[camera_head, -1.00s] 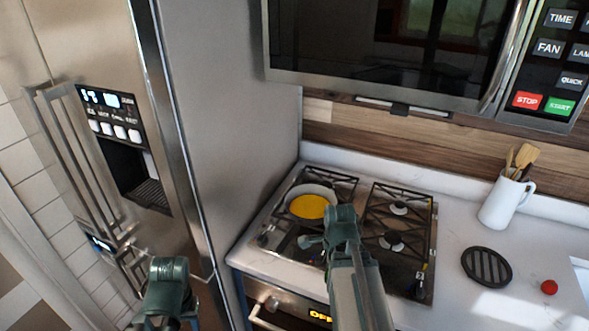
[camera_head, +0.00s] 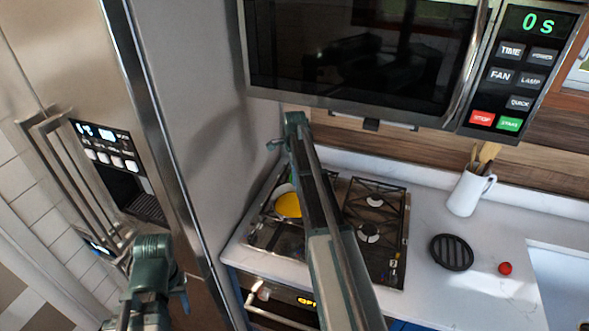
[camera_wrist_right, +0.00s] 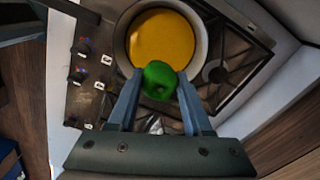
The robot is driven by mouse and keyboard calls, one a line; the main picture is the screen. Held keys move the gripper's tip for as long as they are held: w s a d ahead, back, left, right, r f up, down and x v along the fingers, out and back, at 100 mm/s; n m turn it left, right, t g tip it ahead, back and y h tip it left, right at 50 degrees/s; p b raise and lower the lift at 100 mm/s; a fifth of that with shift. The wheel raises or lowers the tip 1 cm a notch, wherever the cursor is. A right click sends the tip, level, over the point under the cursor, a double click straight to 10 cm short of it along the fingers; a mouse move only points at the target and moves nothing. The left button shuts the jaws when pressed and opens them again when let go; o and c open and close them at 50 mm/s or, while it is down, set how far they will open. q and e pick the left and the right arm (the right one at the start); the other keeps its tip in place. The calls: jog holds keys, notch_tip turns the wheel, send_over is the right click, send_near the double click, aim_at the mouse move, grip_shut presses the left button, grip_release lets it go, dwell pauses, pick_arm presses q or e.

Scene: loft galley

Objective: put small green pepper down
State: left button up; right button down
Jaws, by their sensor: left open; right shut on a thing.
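The small green pepper (camera_wrist_right: 158,80) is between the fingertips of my right gripper (camera_wrist_right: 160,76), which is shut on it. In the right wrist view the pepper overlaps the near edge of a round light pan (camera_wrist_right: 203,56) with a yellow inside. Its height above the pan is hard to tell. In the head view my right arm reaches over the stove and its wrist (camera_head: 293,122) is beyond the pan (camera_head: 287,188); the pepper is not discernible there. My left gripper (camera_head: 130,318) is low at the left by the fridge, open, its fingertips not clearly shown.
The pan stands at the left of the gas stove (camera_head: 385,258). A microwave (camera_head: 350,60) hangs above. On the counter (camera_head: 465,295) are a black round grate (camera_head: 451,252), a red object (camera_head: 505,268) and a white jug (camera_head: 467,193) of utensils. The fridge (camera_head: 195,110) walls the left.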

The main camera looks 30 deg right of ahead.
jog(key=shift+f, duration=0.1)
jog(key=b, duration=1.1)
send_over(294, 206)
notch_tip(294, 206, down, 11)
jog(key=shift+d+r, duration=0.1)
jog(key=shift+s, duration=0.1)
jog(key=shift+c, duration=1.2)
grip_release()
notch_tip(294, 206, up, 7)
jog(key=p, duration=0.7)
jog(key=shift+r, duration=0.15)
